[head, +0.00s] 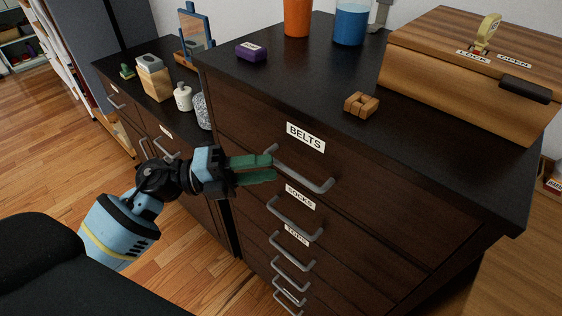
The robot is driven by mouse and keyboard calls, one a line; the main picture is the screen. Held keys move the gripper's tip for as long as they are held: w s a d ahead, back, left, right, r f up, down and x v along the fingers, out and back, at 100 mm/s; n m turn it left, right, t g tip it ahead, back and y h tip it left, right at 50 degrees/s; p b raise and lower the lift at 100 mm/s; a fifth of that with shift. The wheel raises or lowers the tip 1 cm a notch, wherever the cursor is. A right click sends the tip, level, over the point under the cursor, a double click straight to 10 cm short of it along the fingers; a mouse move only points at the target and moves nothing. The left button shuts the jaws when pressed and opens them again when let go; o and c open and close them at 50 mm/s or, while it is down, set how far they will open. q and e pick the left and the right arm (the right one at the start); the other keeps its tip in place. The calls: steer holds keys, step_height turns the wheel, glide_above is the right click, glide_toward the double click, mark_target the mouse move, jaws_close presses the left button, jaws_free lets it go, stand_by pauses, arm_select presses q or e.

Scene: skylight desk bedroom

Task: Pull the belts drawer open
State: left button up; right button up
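The belts drawer (365,180) is the top drawer of the dark wood dresser, under a white BELTS label (305,137). Its front looks flush with the dresser, so it appears closed. Its grey bar handle (305,174) runs below the label. My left gripper (274,167) reaches in from the left with its green fingers pointing at the handle's left end. A narrow gap shows between the fingers, and nothing is seen held in them. I cannot tell whether the fingertips touch the handle. My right gripper is out of view.
Below are a socks drawer handle (295,219) and more handled drawers. On top stand a wooden box (440,75), a small wooden block (361,104), a purple block (252,51), an orange cup (298,16) and a blue container (351,22). A lower cabinet (125,92) adjoins at left.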

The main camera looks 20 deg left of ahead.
mark_target(281, 164)
arm_select(q)
steer(key=shift+p+x, duration=0.35)
steer(key=shift+x, duration=1.75)
steer(key=shift+c, duration=0.2)
jaws_close()
